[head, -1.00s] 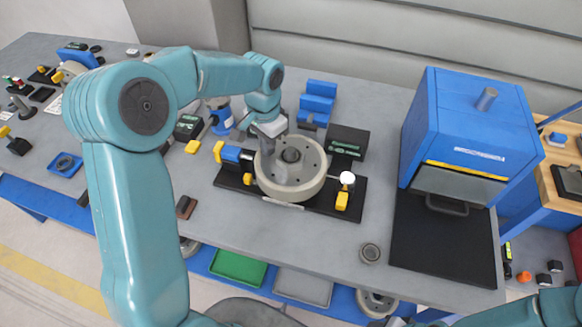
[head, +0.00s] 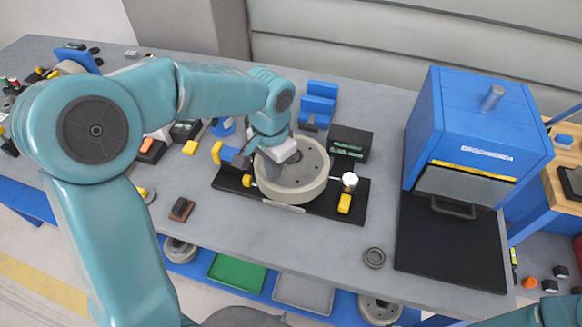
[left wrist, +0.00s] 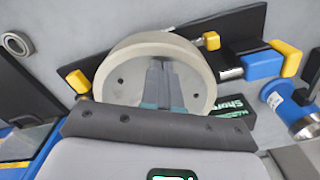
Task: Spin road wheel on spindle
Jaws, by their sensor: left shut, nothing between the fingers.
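The grey road wheel (head: 312,181) lies flat on the spindle fixture, a black base plate (head: 330,203) on the grey bench. Its top face shows small holes; the hub and spindle are hidden by my gripper. My left gripper (head: 277,169) is shut and empty, pointing down over the left half of the wheel. In the left wrist view its closed fingers (left wrist: 160,68) lie over the face of the wheel (left wrist: 125,72), inside the rim. I cannot tell whether the fingertips touch it. My right gripper is out of view.
A white round gauge (head: 350,180) and a yellow block (head: 344,204) stand right of the wheel. A blue-and-yellow clamp (head: 217,152) is on its left. A blue press (head: 470,130) stands farther right. A loose bearing ring (head: 373,257) lies near the front edge.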

